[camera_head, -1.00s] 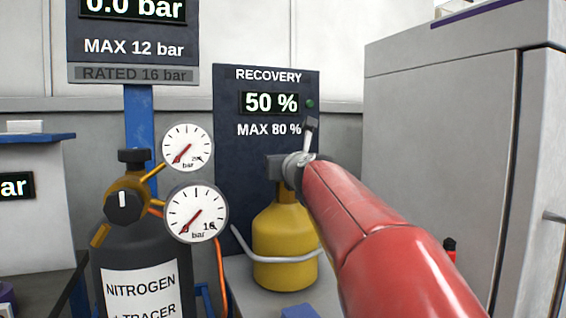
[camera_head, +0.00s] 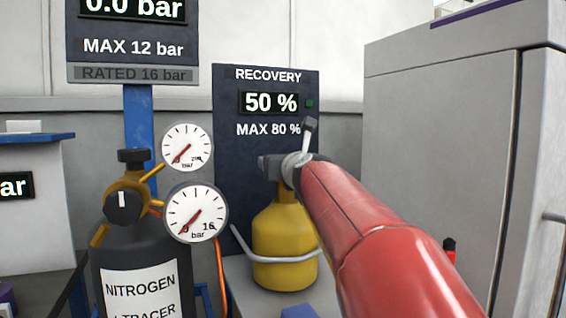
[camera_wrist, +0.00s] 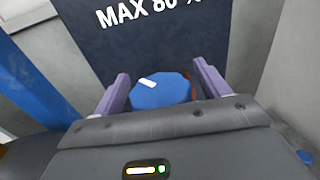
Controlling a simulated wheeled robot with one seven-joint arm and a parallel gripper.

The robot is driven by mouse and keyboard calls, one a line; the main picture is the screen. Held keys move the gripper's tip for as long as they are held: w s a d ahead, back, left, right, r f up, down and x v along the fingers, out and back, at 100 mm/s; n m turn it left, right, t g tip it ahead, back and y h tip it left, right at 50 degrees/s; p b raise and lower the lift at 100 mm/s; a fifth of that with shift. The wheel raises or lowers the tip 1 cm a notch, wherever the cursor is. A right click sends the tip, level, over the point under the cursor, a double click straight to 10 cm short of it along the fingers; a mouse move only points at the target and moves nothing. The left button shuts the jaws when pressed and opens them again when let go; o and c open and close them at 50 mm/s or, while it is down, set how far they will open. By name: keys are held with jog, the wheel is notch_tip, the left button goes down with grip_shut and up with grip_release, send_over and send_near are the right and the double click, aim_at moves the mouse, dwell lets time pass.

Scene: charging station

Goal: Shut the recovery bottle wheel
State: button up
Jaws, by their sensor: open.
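The yellow recovery bottle (camera_head: 285,240) stands upright in front of the dark recovery panel. Its blue wheel (camera_wrist: 160,92), with a white mark on top, shows in the wrist view and is hidden behind my gripper and arm in the head view. My gripper (camera_wrist: 161,72) is open, with one purple finger on each side of the wheel. I cannot tell whether the fingers touch it. In the head view, my gripper (camera_head: 268,168) is at the top of the bottle.
The recovery panel (camera_head: 265,90) reads 50 %, with MAX 80 % below. A black nitrogen cylinder (camera_head: 140,255) with two gauges stands at left. A grey cabinet (camera_head: 440,150) fills the right. A grey hoop (camera_head: 245,250) passes round the bottle's front.

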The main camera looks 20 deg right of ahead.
jog(key=s+a, duration=0.1)
jog(key=s, duration=0.6)
jog(key=shift+s+b, duration=0.3)
jog(key=shift+s, duration=0.05)
